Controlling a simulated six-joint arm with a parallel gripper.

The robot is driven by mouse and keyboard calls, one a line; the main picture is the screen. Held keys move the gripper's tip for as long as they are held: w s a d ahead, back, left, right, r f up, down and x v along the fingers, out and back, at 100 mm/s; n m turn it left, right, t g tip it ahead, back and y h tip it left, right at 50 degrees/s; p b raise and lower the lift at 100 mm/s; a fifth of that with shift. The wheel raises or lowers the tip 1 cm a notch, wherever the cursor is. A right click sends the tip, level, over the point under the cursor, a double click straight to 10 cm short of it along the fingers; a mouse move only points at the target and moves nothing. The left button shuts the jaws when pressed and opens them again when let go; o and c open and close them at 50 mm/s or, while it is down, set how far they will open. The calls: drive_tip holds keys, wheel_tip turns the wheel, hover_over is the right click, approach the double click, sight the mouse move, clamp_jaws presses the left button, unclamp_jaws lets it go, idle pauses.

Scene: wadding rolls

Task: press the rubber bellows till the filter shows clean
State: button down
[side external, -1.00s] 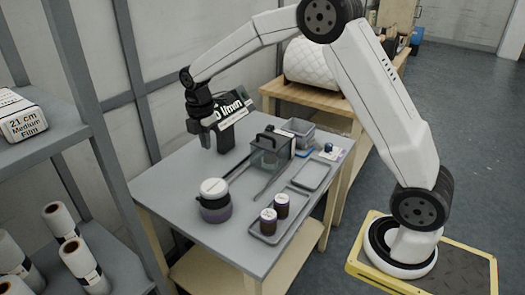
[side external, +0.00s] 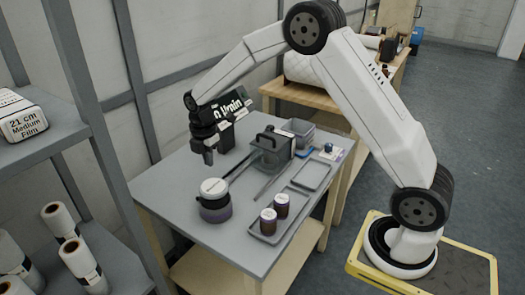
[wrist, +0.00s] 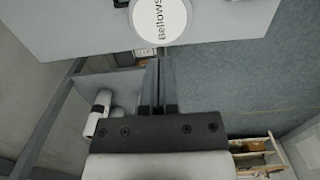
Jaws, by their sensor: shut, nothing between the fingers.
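The rubber bellows (side external: 215,203) stands upright on the grey table, with a round white top and a dark, purple-tinted body. In the wrist view its white disc marked "Bellows" (wrist: 160,18) shows at the top edge, partly cut off. My gripper (side external: 208,158) is shut and empty, pointing down above the table behind the bellows and apart from it. Its closed fingers (wrist: 158,65) show below the disc in the wrist view. A see-through box with a dark handle (side external: 270,150) stands right of the bellows; I cannot tell whether it holds the filter or how clean that is.
A black display reading l/min (side external: 236,108) stands behind my gripper. A tray (side external: 266,238) holds two dark jars with white lids (side external: 268,221). An empty tray (side external: 311,176) and a grey bin (side external: 298,131) lie further right. A shelf with white rolls (side external: 60,222) stands left.

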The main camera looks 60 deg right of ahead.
sight(213, 187)
wheel_tip(213, 187, down, 8)
drive_tip(key=shift+d+f, duration=0.1)
drive_tip(key=shift+d, duration=0.05)
idle(0.3)
drive_tip(key=shift+f, duration=2.05)
drive_tip(key=shift+s+f, duration=0.1)
wheel_tip(213, 187, up, 15)
drive_tip(key=shift+a+f, duration=0.15)
drive_tip(key=shift+a, duration=0.05)
